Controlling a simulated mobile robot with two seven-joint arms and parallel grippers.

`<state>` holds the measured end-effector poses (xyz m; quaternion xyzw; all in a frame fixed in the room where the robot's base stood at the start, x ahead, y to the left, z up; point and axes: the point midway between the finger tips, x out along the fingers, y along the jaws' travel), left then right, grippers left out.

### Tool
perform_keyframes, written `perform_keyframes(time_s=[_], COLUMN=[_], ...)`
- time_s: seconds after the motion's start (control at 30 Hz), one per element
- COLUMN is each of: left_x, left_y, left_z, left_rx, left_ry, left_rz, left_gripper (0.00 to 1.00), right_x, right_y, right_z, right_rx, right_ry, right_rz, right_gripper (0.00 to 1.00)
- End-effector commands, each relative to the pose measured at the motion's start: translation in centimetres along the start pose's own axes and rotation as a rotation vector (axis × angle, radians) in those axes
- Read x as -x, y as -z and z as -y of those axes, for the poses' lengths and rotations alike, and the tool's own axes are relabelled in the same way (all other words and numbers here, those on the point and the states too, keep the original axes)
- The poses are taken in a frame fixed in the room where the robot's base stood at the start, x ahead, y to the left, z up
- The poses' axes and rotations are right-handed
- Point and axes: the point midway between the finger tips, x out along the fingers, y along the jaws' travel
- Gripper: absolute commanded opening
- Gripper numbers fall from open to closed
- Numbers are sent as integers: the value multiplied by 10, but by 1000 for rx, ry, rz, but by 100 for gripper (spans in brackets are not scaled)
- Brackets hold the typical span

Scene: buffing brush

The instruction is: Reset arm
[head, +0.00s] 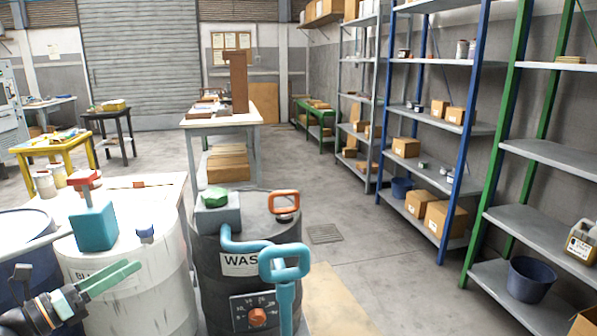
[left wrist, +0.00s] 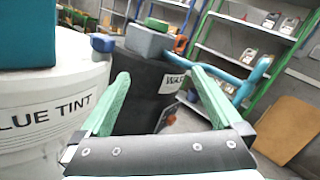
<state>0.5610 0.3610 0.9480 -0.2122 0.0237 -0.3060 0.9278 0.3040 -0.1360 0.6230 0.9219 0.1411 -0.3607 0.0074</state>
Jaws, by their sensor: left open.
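My left gripper (head: 112,280) comes in at the lower left of the head view, in front of the white drum (head: 165,285). Its two green fingers are spread apart with nothing between them, as the left wrist view also shows (left wrist: 158,78). The white drum stands at the left of the left wrist view, with a label ending in "LUE TINT" (left wrist: 55,122). The dark drum (left wrist: 150,90) lies beyond the open fingers. My right gripper is in neither view. No buffing brush can be made out.
The dark drum (head: 215,265) carries a teal pipe with a looped handle (head: 285,262) and an orange handle (head: 284,199). A teal block (head: 95,230) stands on the white drum. Shelving (head: 540,155) lines the right side. Grey floor (head: 385,250) is open between drums and shelves.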

Motion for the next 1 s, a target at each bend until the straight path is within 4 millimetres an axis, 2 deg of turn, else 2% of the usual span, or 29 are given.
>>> perform_keyframes(time_s=[0.03, 0.17, 0.27, 0.4, 0.5, 0.6, 0.8, 0.83, 1.0], left_x=[3, 16, 36, 84, 120, 153, 216, 222, 200], left_y=[20, 69, 121, 207, 258, 297, 356, 363, 383], left_z=[-3, -12, -17, -16, -6, 7, 41, 47, 70], left_rx=[111, 443, 752, 1216, 1462, 1638, 1881, 1912, 2070], left_ry=[-37, -164, -305, -574, -762, -928, -1238, -1269, -1217], left_rz=[-3, 14, 35, 89, 138, 188, 291, 309, 382], left_gripper=[100, 100, 100, 100, 100, 100, 100, 100, 100], right_x=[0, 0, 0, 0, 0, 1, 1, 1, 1], right_y=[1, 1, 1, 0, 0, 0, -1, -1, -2], right_z=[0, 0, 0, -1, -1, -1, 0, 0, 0], right_rx=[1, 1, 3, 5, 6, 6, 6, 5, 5], right_ry=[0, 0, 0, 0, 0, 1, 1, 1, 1], right_rz=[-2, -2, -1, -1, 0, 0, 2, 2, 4], right_gripper=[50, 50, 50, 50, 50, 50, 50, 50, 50])
